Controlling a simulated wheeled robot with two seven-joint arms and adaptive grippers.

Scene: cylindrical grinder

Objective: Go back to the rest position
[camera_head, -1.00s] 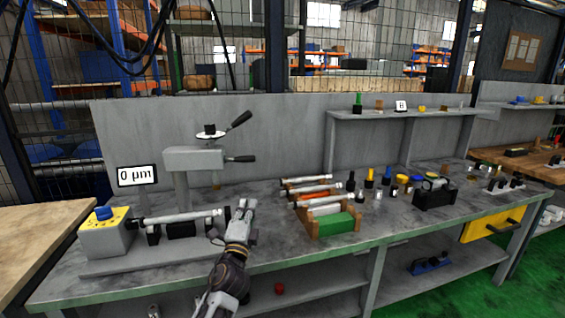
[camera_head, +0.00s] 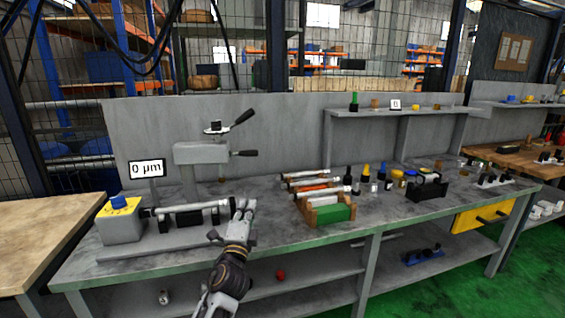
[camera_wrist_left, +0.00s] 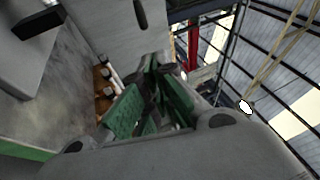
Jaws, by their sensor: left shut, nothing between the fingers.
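My left gripper (camera_head: 243,208) is at the front of the grey workbench (camera_head: 285,238), between the grinding fixture and the tray of shafts. Its fingers are shut with nothing between them. In the left wrist view the green finger pads (camera_wrist_left: 150,100) lie close together with no part held. My left arm comes up from the bottom of the head view. My right gripper is not in view.
A fixture (camera_head: 195,215) holding a shaft stands on the left, beside a yellow-topped box (camera_head: 121,222) and a "0 µm" display (camera_head: 147,168). The shaft tray (camera_head: 328,216) is just right of my gripper. Bottles and small parts stand further right. A wooden table (camera_head: 40,232) is at far left.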

